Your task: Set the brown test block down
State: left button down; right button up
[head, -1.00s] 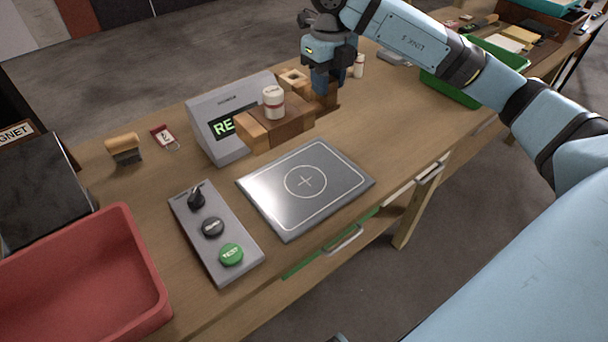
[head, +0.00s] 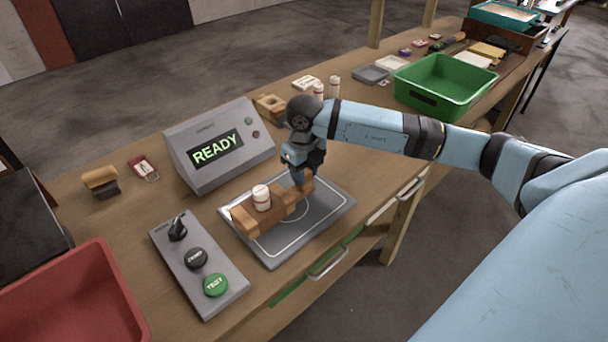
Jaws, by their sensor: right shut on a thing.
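The brown test block (head: 243,222) is a long wooden bar in the head view. My right gripper (head: 304,180) is shut on the right end of the block. My left gripper is not in view.
The grey display box (head: 222,150) reading READY stands behind the plate. A button panel (head: 198,262) is at its left. A red bin (head: 80,300) is at lower left, a green bin (head: 445,88) at back right. A wooden holder (head: 269,107) and small bottles stand behind my arm.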

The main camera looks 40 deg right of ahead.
jog(key=shift+f, duration=0.85)
jog(key=o, duration=1.1)
jog(key=shift+c, duration=0.2)
jog(key=shift+r, duration=0.25)
notch_tip(320, 180, up, 12)
jog(key=shift+f, duration=0.1)
